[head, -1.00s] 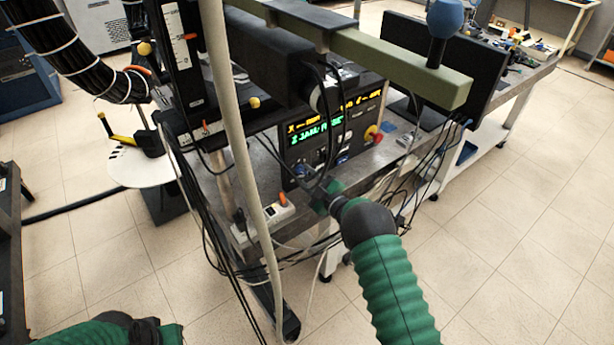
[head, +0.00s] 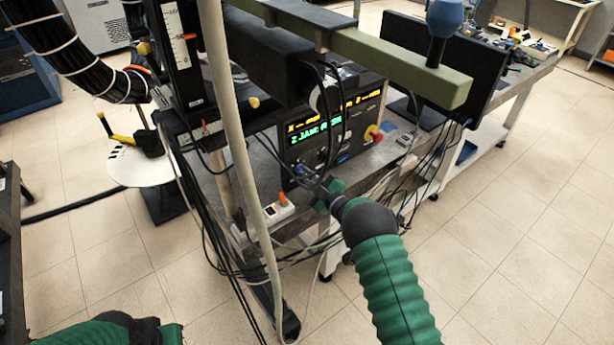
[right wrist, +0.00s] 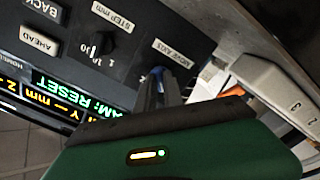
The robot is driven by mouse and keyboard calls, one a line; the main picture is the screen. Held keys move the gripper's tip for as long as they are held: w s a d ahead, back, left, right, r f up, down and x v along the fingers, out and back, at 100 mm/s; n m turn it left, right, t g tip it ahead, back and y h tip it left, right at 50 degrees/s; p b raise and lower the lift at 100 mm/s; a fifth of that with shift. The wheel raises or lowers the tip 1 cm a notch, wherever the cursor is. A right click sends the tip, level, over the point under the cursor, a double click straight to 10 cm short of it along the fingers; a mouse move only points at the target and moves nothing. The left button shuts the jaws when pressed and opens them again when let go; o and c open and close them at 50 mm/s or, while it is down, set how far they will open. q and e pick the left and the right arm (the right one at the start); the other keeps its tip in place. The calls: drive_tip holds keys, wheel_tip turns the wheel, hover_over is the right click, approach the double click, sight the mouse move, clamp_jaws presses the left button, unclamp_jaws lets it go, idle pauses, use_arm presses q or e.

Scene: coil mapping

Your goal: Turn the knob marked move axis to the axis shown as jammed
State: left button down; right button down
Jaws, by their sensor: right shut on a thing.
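The black control box has a display (head: 316,135) whose green line reads Z JAM, with RESET readable in the right wrist view. The display shows upside down at the left of that view (right wrist: 75,95). The MOVE AXIS label (right wrist: 174,53) is beside a small blue knob (right wrist: 157,71). My right gripper (right wrist: 158,86) is shut on that knob, and its fingers hide most of it, so its pointer cannot be read. In the head view my right gripper (head: 314,184) reaches the box's lower front. Only my left arm's green sleeve shows, bottom left.
The STEP knob (right wrist: 102,43) is near the MOVE AXIS knob, with AHEAD and BACK labels beyond. A red emergency button (head: 373,133) is at the box's right. Loose cables and a pale vertical hose (head: 235,130) hang in front.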

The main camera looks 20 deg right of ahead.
drive_tip(key=shift+m, duration=0.3)
drive_tip(key=m+b, duration=0.1)
drive_tip(key=m, duration=0.2)
drive_tip(key=shift+m, duration=0.3)
drive_tip(key=m, duration=0.4)
drive_tip(key=shift+w+r+m+b, duration=0.1)
drive_tip(key=shift+r+m+b, duration=0.05)
drive_tip(key=shift+m+b, duration=0.2)
drive_tip(key=shift+d+r+m+b, duration=0.1)
drive_tip(key=shift+m+b, duration=0.05)
drive_tip(key=shift+m, duration=2.1)
drive_tip(key=shift+r+m+b, duration=0.1)
drive_tip(key=shift+m+b, duration=0.05)
drive_tip(key=shift+m, duration=2.05)
